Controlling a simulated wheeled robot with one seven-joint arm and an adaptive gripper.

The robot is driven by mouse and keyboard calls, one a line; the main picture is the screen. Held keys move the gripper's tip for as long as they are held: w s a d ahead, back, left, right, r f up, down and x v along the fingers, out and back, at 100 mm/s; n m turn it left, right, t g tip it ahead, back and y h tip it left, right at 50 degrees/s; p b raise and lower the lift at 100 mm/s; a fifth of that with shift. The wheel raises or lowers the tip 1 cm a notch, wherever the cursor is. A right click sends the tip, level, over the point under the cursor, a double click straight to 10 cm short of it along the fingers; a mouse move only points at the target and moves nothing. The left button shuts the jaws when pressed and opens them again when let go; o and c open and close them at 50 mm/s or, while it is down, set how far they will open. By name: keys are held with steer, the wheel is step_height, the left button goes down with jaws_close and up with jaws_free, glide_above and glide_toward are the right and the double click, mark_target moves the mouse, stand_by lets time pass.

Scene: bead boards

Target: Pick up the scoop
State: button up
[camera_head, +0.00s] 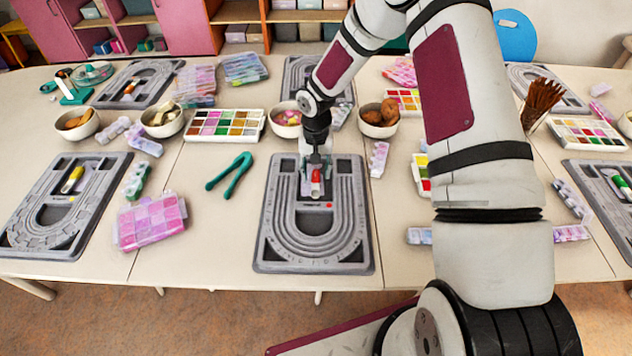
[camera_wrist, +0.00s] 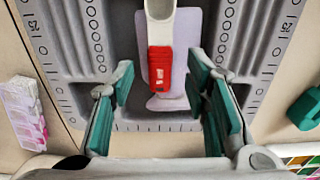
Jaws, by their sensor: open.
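The scoop (camera_wrist: 160,68) has a red handle and a pale scoop end, and in the wrist view it lies between my fingers. In the head view its red part (camera_head: 316,177) shows just below my gripper (camera_head: 315,163). It lies in the middle recess of the grey bead board (camera_head: 313,255), over a lilac patch. My gripper, also in the wrist view (camera_wrist: 161,84), is open, with one teal-padded finger on each side of the red handle and a gap on both sides. The top of the scoop is cut off in the wrist view.
Green pliers (camera_head: 229,171) lie left of the board. A paint-like bead palette (camera_head: 224,125), bowls (camera_head: 286,118) and (camera_head: 378,118), and a lilac pill-style box (camera_head: 379,159) stand around it. A pink bead case (camera_head: 150,221) is farther left. Table in front of the pliers is clear.

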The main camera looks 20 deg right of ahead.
steer(key=shift+f, duration=0.7)
steer(key=c, duration=1)
